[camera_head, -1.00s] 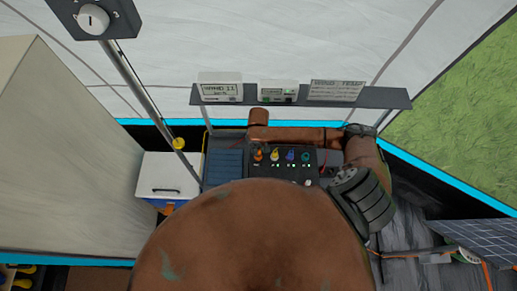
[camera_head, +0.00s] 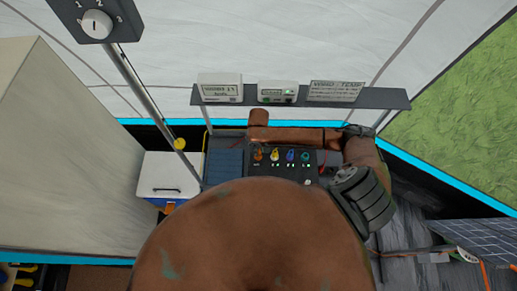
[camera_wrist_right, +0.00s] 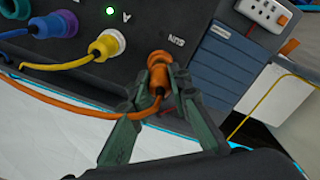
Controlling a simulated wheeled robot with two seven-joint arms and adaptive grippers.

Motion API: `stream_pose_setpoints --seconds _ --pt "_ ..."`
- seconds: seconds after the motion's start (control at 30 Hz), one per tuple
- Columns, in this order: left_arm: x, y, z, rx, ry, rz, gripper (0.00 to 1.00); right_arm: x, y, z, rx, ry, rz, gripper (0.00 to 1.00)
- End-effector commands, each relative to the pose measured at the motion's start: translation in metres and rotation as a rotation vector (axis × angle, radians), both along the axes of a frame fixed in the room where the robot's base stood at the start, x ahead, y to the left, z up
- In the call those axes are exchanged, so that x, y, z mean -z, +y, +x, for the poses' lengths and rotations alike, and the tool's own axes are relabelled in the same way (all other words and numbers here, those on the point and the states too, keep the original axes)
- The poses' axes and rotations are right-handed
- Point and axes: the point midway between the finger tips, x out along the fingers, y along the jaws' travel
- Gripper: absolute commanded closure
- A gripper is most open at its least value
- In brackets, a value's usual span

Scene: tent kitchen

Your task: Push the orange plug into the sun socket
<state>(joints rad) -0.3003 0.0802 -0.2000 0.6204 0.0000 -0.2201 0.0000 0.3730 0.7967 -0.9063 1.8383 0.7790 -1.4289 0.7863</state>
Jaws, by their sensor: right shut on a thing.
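The orange plug (camera_wrist_right: 158,68) is at the sun socket, under the upside-down SUN label (camera_wrist_right: 174,41) on the dark panel (camera_wrist_right: 152,16) in the right wrist view. Its collar is close against the panel face; I cannot tell how deep it sits. My right gripper (camera_wrist_right: 160,76) is shut on the plug, one finger on each side, with the orange cable running out below. In the head view the orange plug (camera_head: 259,154) is at the left end of the socket row, and my right fingers are hard to make out there. My left gripper is not in view.
Beside it are a yellow plug (camera_wrist_right: 108,45), a blue plug (camera_wrist_right: 60,24) and a green plug (camera_head: 305,155). A shelf (camera_head: 375,97) with display boxes stands behind. A pole with a dial box (camera_head: 96,22) and a white box (camera_head: 160,186) are at left.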

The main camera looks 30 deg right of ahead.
Motion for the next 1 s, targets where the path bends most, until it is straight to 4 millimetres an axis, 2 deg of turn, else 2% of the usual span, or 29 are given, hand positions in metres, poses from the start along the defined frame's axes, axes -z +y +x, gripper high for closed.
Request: stream_pose_setpoints --seconds 1.0 --pt "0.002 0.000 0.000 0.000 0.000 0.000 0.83 0.012 0.000 0.000 0.000 0.000 0.000 1.00"
